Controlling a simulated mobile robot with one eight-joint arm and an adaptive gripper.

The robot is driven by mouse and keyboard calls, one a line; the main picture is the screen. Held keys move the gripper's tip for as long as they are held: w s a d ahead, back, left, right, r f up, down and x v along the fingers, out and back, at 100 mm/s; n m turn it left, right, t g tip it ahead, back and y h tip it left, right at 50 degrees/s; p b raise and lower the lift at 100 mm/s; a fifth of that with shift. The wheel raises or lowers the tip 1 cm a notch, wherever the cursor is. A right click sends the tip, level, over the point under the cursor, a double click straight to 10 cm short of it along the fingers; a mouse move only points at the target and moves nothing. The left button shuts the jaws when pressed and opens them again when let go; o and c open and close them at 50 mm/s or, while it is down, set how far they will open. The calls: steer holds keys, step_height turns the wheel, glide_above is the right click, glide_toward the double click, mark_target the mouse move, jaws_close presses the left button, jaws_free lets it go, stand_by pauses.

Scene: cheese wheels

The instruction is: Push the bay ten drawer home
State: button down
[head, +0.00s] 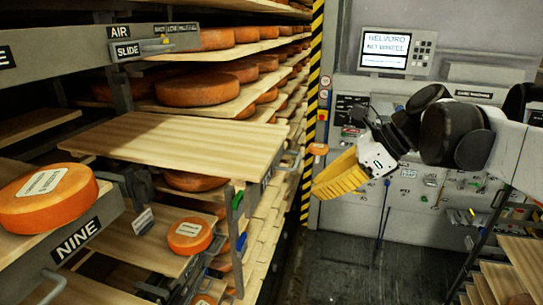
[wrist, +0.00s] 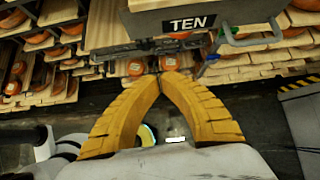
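The bay ten drawer (head: 185,138) is an empty wooden board standing out from the rack in the head view. Its grey front is seen edge-on there, with a handle at its right end. In the wrist view its front carries the label TEN (wrist: 190,24), and the handle (wrist: 250,38) is at upper right. My gripper (head: 325,188) has yellow ribbed fingers and is in the aisle, right of the drawer front and apart from it. In the wrist view the fingertips (wrist: 164,76) meet, with nothing between them, below the drawer front in the picture.
Drawer NINE (head: 77,237) stands out at lower left, with an orange cheese wheel (head: 45,198) on it. More wheels fill the rack shelves. A grey machine panel (head: 420,190) stands behind my arm. Wooden boards (head: 515,262) are at lower right. Dark aisle floor (head: 340,265) is clear.

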steer(key=w+a+f+p, duration=0.3)
steer(key=a+f, duration=0.3)
steer(key=a, duration=0.4)
steer(key=shift+w+a+m, duration=0.15)
steer(key=shift+w+m, duration=0.15)
steer(key=shift+w, duration=0.3)
steer(key=shift+a, duration=0.1)
steer(key=w+a+b, duration=0.2)
steer(key=w+a, duration=0.3)
steer(key=a, duration=0.8)
steer(key=w+a+b, duration=0.2)
steer(key=w+a, duration=0.3)
steer(key=a, duration=0.9)
